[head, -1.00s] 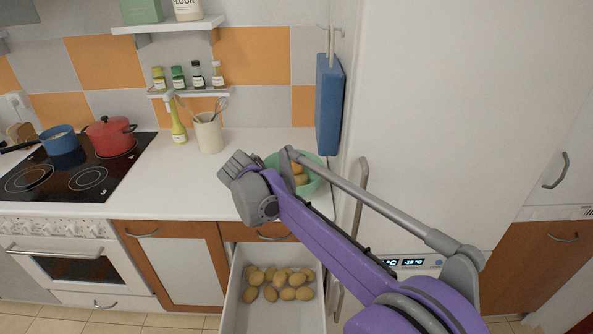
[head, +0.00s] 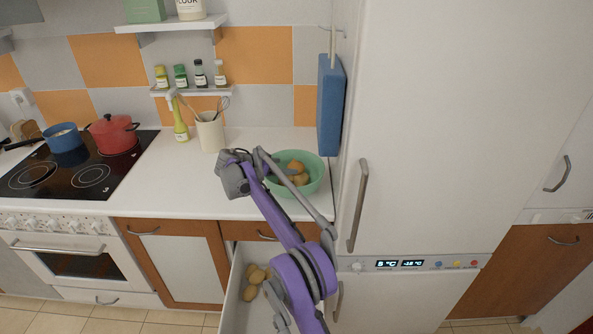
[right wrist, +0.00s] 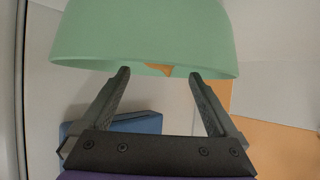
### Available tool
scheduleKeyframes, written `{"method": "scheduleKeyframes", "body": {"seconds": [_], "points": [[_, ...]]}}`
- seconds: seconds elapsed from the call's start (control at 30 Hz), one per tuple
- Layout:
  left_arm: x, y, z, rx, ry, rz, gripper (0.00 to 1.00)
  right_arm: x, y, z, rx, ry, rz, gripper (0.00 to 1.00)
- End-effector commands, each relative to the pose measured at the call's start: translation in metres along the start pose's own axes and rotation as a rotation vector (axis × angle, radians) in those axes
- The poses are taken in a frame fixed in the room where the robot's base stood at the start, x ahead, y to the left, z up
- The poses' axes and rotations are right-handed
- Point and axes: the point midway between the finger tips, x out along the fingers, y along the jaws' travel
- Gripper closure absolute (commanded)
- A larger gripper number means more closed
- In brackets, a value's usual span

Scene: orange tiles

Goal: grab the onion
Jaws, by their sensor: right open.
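A green bowl (head: 315,183) stands on the counter beside the fridge, with a few round yellow-brown items in it. One of these (head: 297,167) looks like an onion, but I cannot be sure. My right gripper (head: 236,157) is just left of the bowl in the head view, its fingertips hard to make out. In the right wrist view my right gripper (right wrist: 157,76) is open and empty, with the bowl (right wrist: 140,38) in front of the fingertips. A small orange-brown patch (right wrist: 160,70) shows at the bowl's rim between them. My left gripper is not in view.
Below the counter, an open white drawer (head: 232,285) holds several potatoes (head: 250,293), partly hidden by my right arm. The fridge (head: 430,130) and a hanging blue board (head: 329,105) bound the bowl's right side. A utensil holder (head: 210,132) stands behind left.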

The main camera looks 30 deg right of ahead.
Motion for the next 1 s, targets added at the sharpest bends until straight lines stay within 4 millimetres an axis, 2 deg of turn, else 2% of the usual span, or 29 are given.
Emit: {"method": "scheduleKeyframes", "body": {"seconds": [0.03, 0.27, 0.5, 0.77, 1.0], "points": [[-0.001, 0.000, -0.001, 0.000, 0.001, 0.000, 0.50, 0.008, 0.000, -0.001, 0.001, 0.000, 0.001, 0.05], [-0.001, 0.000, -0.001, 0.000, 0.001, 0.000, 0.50, 0.026, 0.002, 0.002, 0.000, 0.000, 0.000, 0.05], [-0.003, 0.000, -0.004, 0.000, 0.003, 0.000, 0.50, 0.060, 0.004, 0.004, 0.000, 0.000, 0.000, 0.05], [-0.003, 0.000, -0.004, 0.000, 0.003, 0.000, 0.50, 0.065, 0.003, 0.005, -0.001, -0.001, -0.002, 0.05], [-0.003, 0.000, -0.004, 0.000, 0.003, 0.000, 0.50, 0.065, 0.003, 0.005, -0.001, -0.001, -0.001, 0.46]]}}
